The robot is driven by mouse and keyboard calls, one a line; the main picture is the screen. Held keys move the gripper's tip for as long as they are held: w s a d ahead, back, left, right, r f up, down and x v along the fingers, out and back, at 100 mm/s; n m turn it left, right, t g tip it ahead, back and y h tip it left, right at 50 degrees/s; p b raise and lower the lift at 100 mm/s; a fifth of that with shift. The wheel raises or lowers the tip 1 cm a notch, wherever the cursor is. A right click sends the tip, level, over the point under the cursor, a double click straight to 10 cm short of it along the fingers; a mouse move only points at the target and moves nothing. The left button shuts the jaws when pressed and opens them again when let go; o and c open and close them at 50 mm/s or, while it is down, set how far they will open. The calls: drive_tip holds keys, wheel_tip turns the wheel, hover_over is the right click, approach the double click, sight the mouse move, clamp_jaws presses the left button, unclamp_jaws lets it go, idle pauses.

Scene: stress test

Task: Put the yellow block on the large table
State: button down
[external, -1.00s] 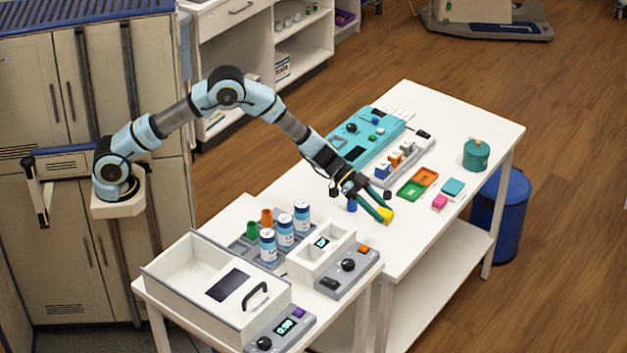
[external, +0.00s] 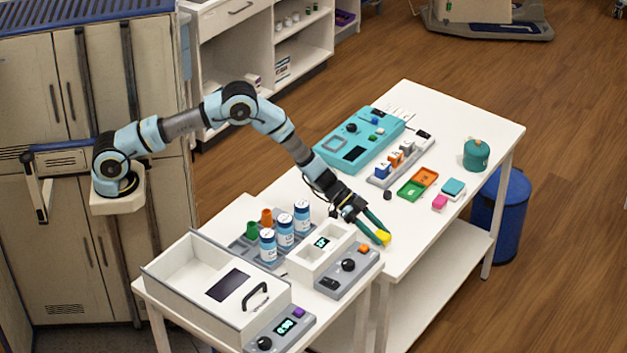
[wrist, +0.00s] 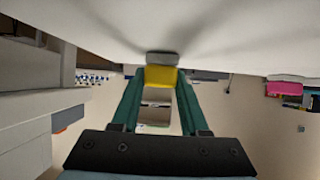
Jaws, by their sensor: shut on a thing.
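The yellow block (external: 384,238) is between the fingertips of my gripper (external: 380,239), which is shut on it. They are at the front edge of the large white table (external: 455,135), at its near end. In the wrist view the yellow block (wrist: 161,77) sits between the two green fingers, close to a white surface across the top. A small grey piece shows beside the block there. I cannot tell whether the block touches the table.
A grey control box (external: 347,272) with an orange button and a white bin (external: 320,248) stand close left of my gripper. Blue-capped bottles (external: 285,230) stand further left. A pink block (external: 440,202), a green tray (external: 411,189) and a teal canister (external: 476,154) are further back.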

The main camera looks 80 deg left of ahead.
drive_tip(key=shift+c, duration=2.1)
unclamp_jaws()
drive_tip(key=shift+f, duration=0.1)
